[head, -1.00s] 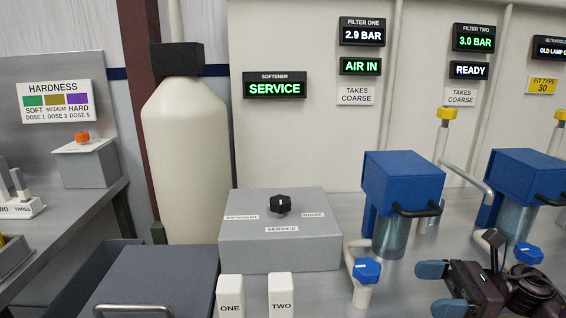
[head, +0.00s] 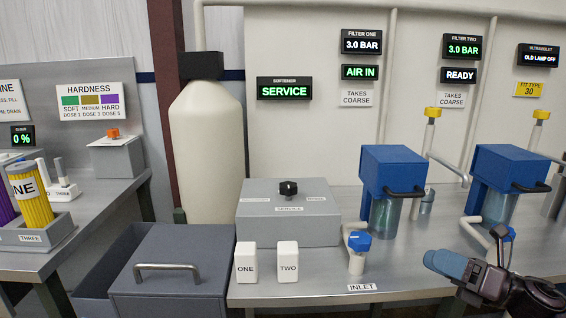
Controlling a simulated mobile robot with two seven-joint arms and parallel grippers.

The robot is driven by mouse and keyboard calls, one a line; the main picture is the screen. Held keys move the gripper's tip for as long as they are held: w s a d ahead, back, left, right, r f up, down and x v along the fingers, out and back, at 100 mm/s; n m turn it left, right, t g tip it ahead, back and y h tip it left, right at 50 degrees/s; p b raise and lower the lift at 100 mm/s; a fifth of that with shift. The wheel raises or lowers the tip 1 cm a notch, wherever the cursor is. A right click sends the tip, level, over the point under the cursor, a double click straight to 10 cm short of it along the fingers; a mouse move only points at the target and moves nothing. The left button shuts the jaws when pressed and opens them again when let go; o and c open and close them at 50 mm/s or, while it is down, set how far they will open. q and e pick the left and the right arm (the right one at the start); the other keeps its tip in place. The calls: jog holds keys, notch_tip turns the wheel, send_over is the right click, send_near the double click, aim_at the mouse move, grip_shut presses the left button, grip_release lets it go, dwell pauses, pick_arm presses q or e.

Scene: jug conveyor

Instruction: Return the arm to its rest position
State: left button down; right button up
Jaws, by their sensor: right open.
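My right gripper (head: 462,266) is at the lower right of the head view, over the steel bench (head: 320,287). It is open, with nothing seen between its blue-tipped fingers. It is to the right of the blue inlet valve knob (head: 359,242) and in front of the filter housings, apart from the knob in the picture. My left gripper is out of view.
Two blue-topped filter housings (head: 393,168) stand on the bench behind my gripper. A grey softener box (head: 289,219) and two white blocks (head: 246,262) stand left of the inlet. A grey drawer unit (head: 175,270) is at lower left. The bench front near INLET is clear.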

jog(key=s+d+f+m+t+h+p, duration=0.1)
jog(key=s+f+m+t+h+p, duration=0.15)
jog(key=s+f+m+h, duration=0.9)
jog(key=w+d+f+m+t+h+p, duration=0.1)
jog(key=w+f+m+t+h, duration=0.2)
jog(key=m, duration=1.7)
pick_arm(q)
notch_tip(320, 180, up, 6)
jog(key=p, duration=0.4)
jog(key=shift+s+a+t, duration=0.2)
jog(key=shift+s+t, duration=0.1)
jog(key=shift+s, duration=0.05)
pick_arm(e)
jog(key=s+a+f+m+g+h, duration=0.1)
jog(key=s+f, duration=0.4)
jog(key=s, duration=0.6)
jog(key=s+a+f+m+g+h, duration=0.2)
jog(key=s+f+m+g, duration=0.2)
jog(key=s, duration=0.7)
jog(key=shift+s+a+f+m, duration=0.2)
jog(key=shift+a+f+m, duration=0.35)
jog(key=shift+m, duration=0.7)
jog(key=shift+d+f, duration=0.15)
